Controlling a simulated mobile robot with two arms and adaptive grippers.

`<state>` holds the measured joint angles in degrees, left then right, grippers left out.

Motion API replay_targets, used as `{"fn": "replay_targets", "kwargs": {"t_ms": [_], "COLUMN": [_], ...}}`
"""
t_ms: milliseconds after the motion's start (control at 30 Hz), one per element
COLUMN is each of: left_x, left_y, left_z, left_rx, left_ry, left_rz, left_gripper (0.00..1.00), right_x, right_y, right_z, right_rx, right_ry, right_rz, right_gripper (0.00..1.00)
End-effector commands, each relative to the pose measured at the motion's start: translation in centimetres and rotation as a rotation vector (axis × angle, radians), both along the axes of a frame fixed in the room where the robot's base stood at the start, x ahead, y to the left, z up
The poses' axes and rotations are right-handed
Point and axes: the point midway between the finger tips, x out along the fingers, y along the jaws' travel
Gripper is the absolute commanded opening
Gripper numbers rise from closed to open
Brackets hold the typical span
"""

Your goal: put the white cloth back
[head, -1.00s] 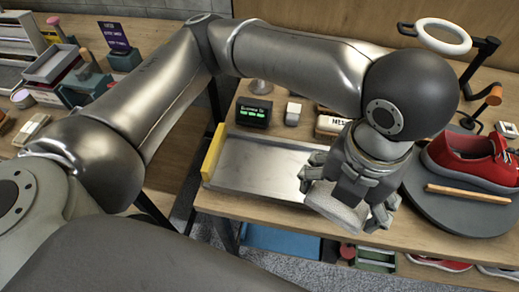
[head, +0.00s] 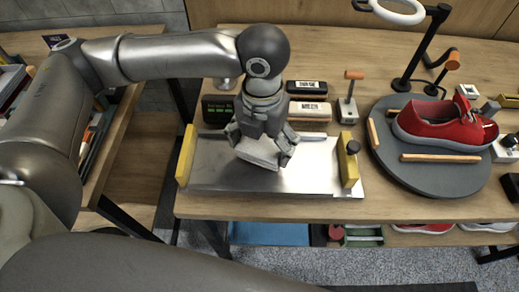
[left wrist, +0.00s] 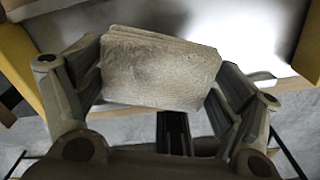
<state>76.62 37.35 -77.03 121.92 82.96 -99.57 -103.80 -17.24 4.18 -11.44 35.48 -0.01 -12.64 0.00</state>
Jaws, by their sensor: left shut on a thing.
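The white cloth (head: 258,152) is a folded, greyish-white pad. My left gripper (head: 262,150) is shut on it, over the metal tray (head: 215,172) with yellow end pieces. In the left wrist view the cloth (left wrist: 160,70) sits between the two fingers of my left gripper (left wrist: 160,85), with its folded layers showing along the top edge. The shiny tray surface (left wrist: 235,35) lies beyond it. I cannot tell whether the cloth touches the tray. My right gripper is not in view.
A red sneaker (head: 445,125) stands on a round grey turntable (head: 435,180) at the right, with wooden sticks. Labelled brushes (head: 308,110) and a dark display box (head: 217,108) stand behind the tray. A ring lamp (head: 398,10) rises at the back right.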

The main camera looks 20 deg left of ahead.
Motion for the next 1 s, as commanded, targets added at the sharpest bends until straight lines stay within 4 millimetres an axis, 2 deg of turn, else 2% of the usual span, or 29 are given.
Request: {"fn": "replay_targets", "kwargs": {"t_ms": [167, 400, 733, 767, 833, 1000], "left_x": [0.6, 0.7, 0.7, 0.7, 0.7, 0.7], "left_y": [0.6, 0.8, 0.7, 0.7, 0.7, 0.7], "left_z": [-0.9, -4.2, -4.4, -4.5, -4.4, -4.4], "left_rx": [0.001, 0.001, 0.000, 0.000, 0.000, 0.000], "left_ry": [0.001, 0.002, 0.000, 0.000, -0.001, -0.001], "left_rz": [0.003, 0.000, 0.000, 0.000, 0.000, 0.000], "left_gripper": [0.70, 0.70, 0.70, 0.90, 0.99, 1.00], "right_x": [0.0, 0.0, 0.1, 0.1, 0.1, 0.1], "right_y": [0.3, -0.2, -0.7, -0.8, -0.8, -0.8], "right_z": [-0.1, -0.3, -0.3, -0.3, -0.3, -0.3], "right_rx": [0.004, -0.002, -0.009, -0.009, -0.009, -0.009], "right_ry": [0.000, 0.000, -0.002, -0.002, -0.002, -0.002], "right_rz": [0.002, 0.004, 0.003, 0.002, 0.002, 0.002], "right_gripper": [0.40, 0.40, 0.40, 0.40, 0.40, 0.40]}}
